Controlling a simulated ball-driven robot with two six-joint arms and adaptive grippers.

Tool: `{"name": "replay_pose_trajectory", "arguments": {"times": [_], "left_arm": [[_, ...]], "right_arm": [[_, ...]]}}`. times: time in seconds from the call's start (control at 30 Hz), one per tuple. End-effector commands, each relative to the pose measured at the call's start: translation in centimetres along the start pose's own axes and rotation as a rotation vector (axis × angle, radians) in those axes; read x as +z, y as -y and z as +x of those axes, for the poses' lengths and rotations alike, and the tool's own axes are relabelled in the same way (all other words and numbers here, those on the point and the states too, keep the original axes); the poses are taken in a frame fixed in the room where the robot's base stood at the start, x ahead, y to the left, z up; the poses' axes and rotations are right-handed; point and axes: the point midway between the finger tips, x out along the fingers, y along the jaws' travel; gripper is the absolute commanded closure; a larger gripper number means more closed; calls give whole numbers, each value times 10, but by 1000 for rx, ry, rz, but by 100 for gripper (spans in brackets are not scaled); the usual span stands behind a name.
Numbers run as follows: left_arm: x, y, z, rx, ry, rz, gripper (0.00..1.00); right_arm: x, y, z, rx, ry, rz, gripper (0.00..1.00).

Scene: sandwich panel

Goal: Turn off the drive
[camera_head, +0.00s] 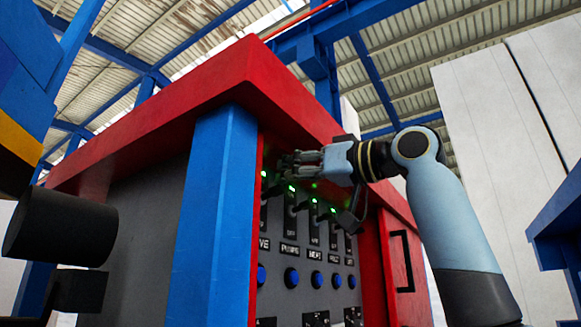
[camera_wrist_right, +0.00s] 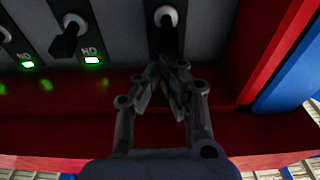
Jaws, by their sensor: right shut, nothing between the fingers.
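The grey switch panel (camera_head: 275,240) is set in a red-framed cabinet. Its leftmost column has a label ending in "VE" (camera_head: 264,244), partly hidden by the blue post. A green lamp (camera_head: 264,174) glows at the top of that column. My right gripper (camera_head: 288,163) is at the top of the panel, near the left columns. In the right wrist view my right gripper (camera_wrist_right: 172,68) is shut and empty, with its tips at the end lever (camera_wrist_right: 167,28), beside the red frame. I cannot tell whether they touch. That lever's lamp is hidden there. My left gripper is out of view.
Neighbouring columns, one labelled "PUMPS" (camera_head: 290,249), have lit green lamps and blue buttons (camera_head: 291,278). A neighbouring lever (camera_wrist_right: 70,38) is close in the wrist view. The red top (camera_head: 190,105) overhangs the panel, and a blue post (camera_head: 218,200) stands at its left.

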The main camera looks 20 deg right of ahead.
Motion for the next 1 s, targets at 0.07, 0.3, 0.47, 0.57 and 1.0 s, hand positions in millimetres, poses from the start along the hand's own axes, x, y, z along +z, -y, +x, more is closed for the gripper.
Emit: {"name": "replay_pose_trajectory", "arguments": {"times": [0.07,0.3,0.47,0.57,1.0], "left_arm": [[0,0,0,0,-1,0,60],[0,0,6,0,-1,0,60],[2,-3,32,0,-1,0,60],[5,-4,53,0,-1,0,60],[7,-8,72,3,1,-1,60]], "right_arm": [[0,0,0,0,0,0,100],[3,0,0,-1,-13,1,100],[12,0,-2,-2,-108,2,100],[17,0,-5,-1,-192,2,100],[18,0,-12,-1,-301,0,100]]}}
